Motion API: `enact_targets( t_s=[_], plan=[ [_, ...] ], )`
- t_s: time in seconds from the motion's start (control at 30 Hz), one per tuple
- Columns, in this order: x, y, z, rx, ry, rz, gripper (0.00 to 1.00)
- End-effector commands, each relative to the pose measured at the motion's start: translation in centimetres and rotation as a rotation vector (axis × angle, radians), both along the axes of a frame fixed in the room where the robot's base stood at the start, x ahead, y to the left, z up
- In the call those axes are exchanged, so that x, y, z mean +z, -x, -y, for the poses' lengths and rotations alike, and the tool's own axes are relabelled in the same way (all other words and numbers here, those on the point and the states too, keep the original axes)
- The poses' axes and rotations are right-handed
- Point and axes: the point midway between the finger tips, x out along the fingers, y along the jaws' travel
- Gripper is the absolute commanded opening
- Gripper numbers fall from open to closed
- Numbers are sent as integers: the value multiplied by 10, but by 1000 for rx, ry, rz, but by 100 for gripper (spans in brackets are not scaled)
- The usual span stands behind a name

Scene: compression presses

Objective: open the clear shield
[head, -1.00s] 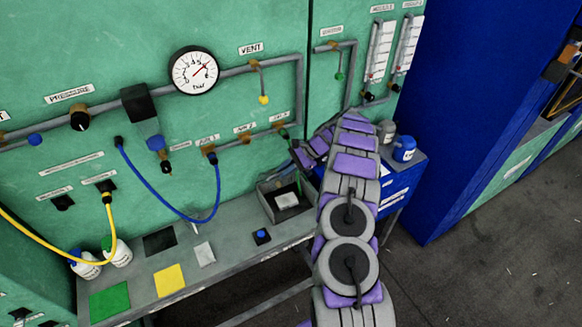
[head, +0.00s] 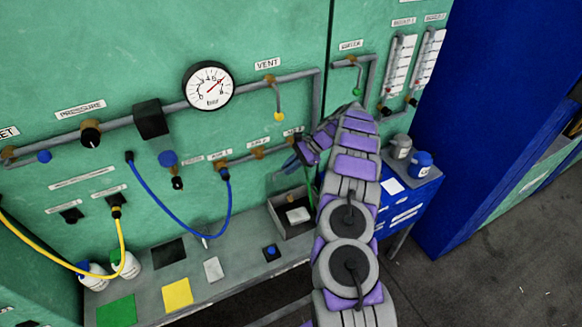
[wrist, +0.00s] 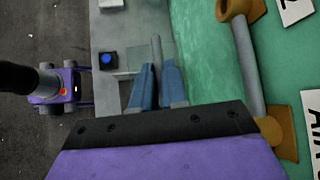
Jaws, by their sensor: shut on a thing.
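In the wrist view the clear shield (wrist: 139,62) is a faint see-through panel with a thin grey rod as its handle (wrist: 156,46). My gripper (wrist: 157,70) has its blue fingers close together on the handle, and they cover its lower end. In the head view my gripper (head: 292,163) is small and partly hidden by my arm, above the open-topped grey box (head: 280,222) on the bench. The shield is hard to make out there, and its exact angle cannot be told.
The grey bench (head: 235,258) carries a blue button (head: 271,251) and coloured pads. Pipes and valves run along the green wall, with the pressure gauge (head: 208,86) to the left. A blue cabinet (head: 409,200) with bottles stands right of my arm.

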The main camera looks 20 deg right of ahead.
Motion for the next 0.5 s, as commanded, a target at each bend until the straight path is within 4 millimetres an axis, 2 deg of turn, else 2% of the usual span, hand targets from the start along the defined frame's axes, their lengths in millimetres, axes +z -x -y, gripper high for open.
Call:
enact_targets(
  t_s=[0.03, 0.2, 0.23, 0.47, 0.5],
  plan=[
    [-6, 1, -1, 2, 3, -8, 0],
    [-6, 1, -1, 2, 3, -8, 0],
    [-7, 1, -1, 2, 3, -8, 15],
    [-4, 2, -1, 1, 1, -4, 37],
    [-3, 3, -1, 1, 0, -4, 38]
  ],
)
